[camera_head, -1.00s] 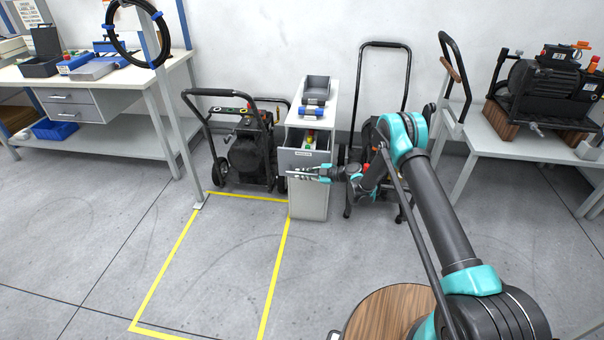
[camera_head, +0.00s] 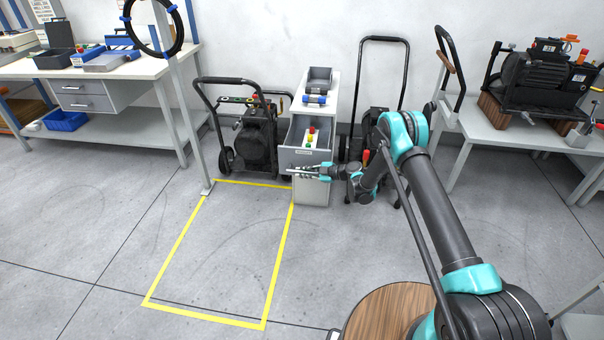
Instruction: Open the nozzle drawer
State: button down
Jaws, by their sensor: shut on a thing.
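The nozzle drawer (camera_head: 288,156) is pulled out from the top of a narrow grey cabinet (camera_head: 313,194). Colored nozzles (camera_head: 310,137) in red, yellow and green show inside it. My gripper (camera_head: 291,172) reaches in from the right, with its fingers at the lower part of the drawer front. It is shut on the drawer handle, which the fingers mostly hide.
A grey bin and a blue-ended item (camera_head: 314,99) sit on the cabinet top. Pressure washers stand close on the left (camera_head: 256,140) and right (camera_head: 372,125). The yellow-marked floor (camera_head: 225,250) in front is clear. A workbench (camera_head: 130,68) stands at left.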

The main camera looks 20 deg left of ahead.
jog(key=c, duration=1.5)
grip_release()
jog(key=shift+c, duration=0.2)
jog(key=v, duration=1.2)
